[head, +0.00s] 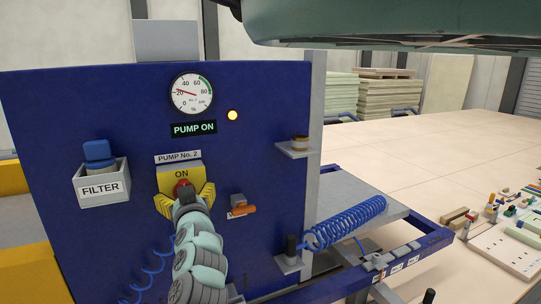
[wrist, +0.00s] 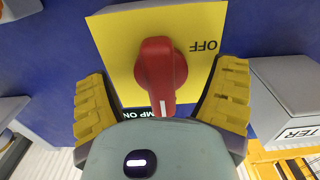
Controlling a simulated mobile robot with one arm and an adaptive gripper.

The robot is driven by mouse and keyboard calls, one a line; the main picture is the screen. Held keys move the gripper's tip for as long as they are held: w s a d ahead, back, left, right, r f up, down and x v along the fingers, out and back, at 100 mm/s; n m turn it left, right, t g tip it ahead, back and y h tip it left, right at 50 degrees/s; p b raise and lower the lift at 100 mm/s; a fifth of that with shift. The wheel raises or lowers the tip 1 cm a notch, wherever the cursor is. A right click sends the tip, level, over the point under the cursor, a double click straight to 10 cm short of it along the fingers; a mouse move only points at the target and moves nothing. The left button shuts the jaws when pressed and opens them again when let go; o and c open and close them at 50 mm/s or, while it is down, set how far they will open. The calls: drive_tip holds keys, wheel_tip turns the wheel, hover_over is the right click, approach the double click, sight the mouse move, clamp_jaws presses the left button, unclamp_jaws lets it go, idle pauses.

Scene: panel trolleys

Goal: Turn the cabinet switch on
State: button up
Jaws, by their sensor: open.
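The cabinet switch is a red knob (head: 183,188) on a yellow plate (head: 181,172) marked ON at its top, under a "PUMP No. 2" label. In the wrist view the red knob (wrist: 161,72) has a white mark pointing down the picture, towards the PUMP ON sign (wrist: 150,114). OFF shows upside down on the right of the plate (wrist: 115,45). My gripper (head: 185,200) is open, its yellow fingers on either side of the knob. In the wrist view my gripper (wrist: 160,100) shows gaps between the fingers and the knob.
A FILTER box (head: 103,188) is left of the switch, and an orange-handled valve (head: 241,210) is close on its right. Above are a gauge (head: 192,93) near 20, a lit PUMP ON sign (head: 194,128) and a glowing yellow lamp (head: 232,114).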

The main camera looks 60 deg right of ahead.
drive_tip(key=b+v, duration=0.2)
drive_tip(key=v, duration=0.5)
idle(0.3)
